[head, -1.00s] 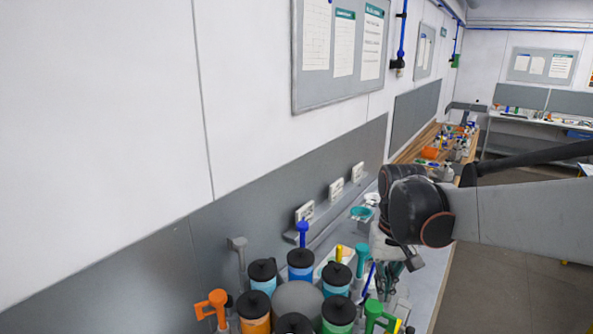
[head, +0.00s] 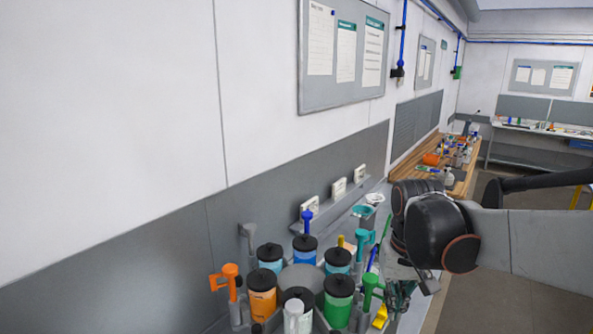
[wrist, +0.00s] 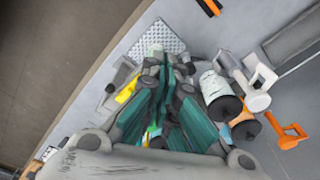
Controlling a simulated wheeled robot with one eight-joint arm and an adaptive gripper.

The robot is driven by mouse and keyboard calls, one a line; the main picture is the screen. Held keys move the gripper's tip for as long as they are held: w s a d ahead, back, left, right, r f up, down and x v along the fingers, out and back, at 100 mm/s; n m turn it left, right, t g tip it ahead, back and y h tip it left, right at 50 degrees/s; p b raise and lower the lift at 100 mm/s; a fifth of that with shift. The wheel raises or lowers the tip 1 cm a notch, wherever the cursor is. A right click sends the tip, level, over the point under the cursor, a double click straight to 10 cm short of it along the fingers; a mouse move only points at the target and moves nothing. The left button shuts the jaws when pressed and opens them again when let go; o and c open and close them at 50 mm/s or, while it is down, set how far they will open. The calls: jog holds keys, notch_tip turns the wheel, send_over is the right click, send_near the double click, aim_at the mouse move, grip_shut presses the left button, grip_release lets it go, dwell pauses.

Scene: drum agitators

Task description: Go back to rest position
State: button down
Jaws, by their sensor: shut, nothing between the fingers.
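My gripper (head: 398,298) hangs below the black wrist joint at the right of the head view, over the bench edge. In the wrist view my gripper (wrist: 166,75) points down at the bench, its teal-padded fingers shut with nothing held between them. The head view shows several black-lidded jars, including an orange one (head: 262,292) and a green one (head: 338,300), grouped left of my gripper.
Agitators with orange (head: 229,277), blue (head: 307,220) and green (head: 371,290) handles stand around the jars. A yellow piece (head: 380,316) lies near my gripper. The grey bench runs along the wall, with a wooden bench (head: 432,170) beyond. Open floor (head: 485,300) lies to the right.

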jog(key=s+f+t+b, duration=0.2)
jog(key=s+f+b, duration=0.2)
jog(key=f+b, duration=0.5)
jog(key=s+f+t+b, duration=0.2)
jog(key=s+f+b, duration=0.2)
jog(key=f+b, duration=0.4)
jog(key=s+f+n+t+b, duration=0.1)
jog(key=s+f+t+b, duration=0.1)
jog(key=s+f+b, duration=0.3)
notch_tip(320, 180, down, 5)
jog(key=b, duration=0.5)
jog(key=shift+r, duration=0.2)
